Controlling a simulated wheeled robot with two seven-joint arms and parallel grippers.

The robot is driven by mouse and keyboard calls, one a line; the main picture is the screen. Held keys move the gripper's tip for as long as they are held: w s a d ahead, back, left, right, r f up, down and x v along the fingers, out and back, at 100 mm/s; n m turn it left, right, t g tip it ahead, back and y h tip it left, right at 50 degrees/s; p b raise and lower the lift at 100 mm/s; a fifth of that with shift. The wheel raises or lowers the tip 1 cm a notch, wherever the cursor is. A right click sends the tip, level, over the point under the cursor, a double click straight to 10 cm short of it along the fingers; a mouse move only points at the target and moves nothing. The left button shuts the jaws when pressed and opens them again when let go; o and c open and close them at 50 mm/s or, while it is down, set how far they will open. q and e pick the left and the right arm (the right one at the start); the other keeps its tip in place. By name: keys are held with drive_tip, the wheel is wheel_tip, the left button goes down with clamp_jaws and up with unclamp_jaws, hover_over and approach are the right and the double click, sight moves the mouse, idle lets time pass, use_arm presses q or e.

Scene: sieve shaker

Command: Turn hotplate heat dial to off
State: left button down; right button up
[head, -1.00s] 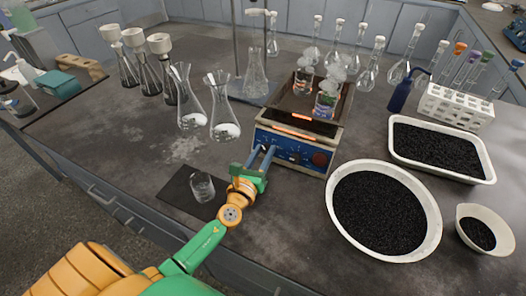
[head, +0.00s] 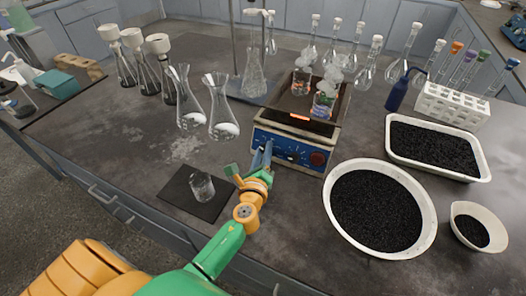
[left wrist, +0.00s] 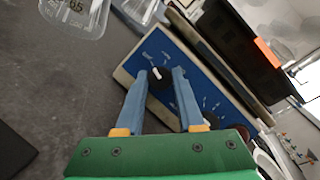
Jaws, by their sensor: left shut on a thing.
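The hotplate (head: 318,134) stands mid-bench with a blue front panel (head: 290,147), knobs and a dark red round part at its right end. An orange strip glows above the panel. My left gripper (left wrist: 160,76) is shut on the heat dial (left wrist: 159,78), a black knob with a white pointer mark. One blue finger lies on each side of the dial in the left wrist view. In the head view the fingers of the left gripper (head: 262,155) reach the panel's left part and hide the dial. My right gripper is not in view.
Two steaming beakers (head: 323,105) stand on the hotplate. A small beaker (head: 201,186) on a dark mat is left of my gripper. A round tub of black granules (head: 428,240) sits right of it. Conical flasks (head: 222,125) stand behind left.

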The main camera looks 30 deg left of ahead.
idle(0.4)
use_arm(q)
drive_tip(key=c, duration=0.5)
unclamp_jaws()
drive_tip(key=shift+w, duration=0.1)
drive_tip(key=shift+c, duration=0.2)
drive_tip(key=v, duration=0.7)
drive_tip(key=shift+d, duration=0.1)
